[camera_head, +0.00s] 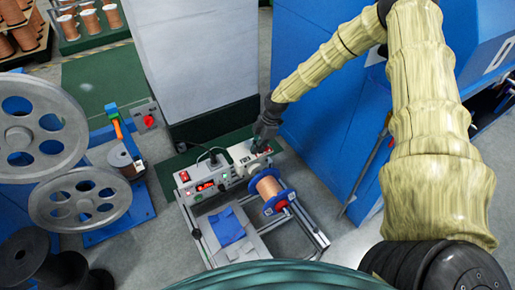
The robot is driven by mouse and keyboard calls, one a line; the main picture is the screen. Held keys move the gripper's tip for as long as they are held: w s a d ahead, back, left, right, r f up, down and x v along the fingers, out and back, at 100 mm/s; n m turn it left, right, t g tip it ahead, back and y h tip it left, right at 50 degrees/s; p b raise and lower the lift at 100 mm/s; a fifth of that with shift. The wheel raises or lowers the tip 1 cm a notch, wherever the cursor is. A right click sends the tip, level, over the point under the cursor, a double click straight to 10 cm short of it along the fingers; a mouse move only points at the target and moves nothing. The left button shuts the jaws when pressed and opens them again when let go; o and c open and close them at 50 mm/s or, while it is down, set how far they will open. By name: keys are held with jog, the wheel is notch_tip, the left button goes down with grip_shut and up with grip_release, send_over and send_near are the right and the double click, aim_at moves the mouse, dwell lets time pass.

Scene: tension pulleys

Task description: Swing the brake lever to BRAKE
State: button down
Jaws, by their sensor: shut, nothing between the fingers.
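A small bench unit (203,181) with red and green lit controls stands at the middle of the view. A thin black-tipped lever-like part (213,158) stands on its top, but I cannot tell whether this is the brake lever. I cannot read any BRAKE marking at this size. My gripper (260,147) points down over the light-coloured right end of the unit (241,153). It is shut and empty, and hides part of that end. I cannot tell whether its tips touch anything.
A copper wire spool with blue flanges (268,187) sits on the frame in front of the unit. Large grey pulleys (80,198) stand at left. A grey cabinet (198,60) and blue machine (325,130) stand behind.

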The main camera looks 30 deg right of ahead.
jog(key=shift+w+a, duration=0.15)
jog(key=shift+a, duration=1.7)
jog(key=v, duration=0.9)
jog(key=shift+p, duration=0.4)
jog(key=s+a+f+m, duration=0.4)
jog(key=s+a+f, duration=0.3)
jog(key=s, duration=0.2)
jog(key=s+a+f+m, duration=0.4)
jog(key=s+a+f, duration=0.25)
jog(key=s, duration=0.25)
jog(key=s+f+m+h, duration=0.1)
jog(key=s+f+m, duration=0.15)
jog(key=s, duration=0.45)
jog(key=s+f+m+h, duration=0.1)
jog(key=s+m, duration=0.2)
jog(key=s, duration=0.3)
jog(key=s+d+m+h, duration=0.15)
jog(key=s+m, duration=0.25)
jog(key=s, duration=0.5)
notch_tip(320, 180, up, 13)
jog(key=p, duration=1.3)
jog(key=shift+d, duration=0.25)
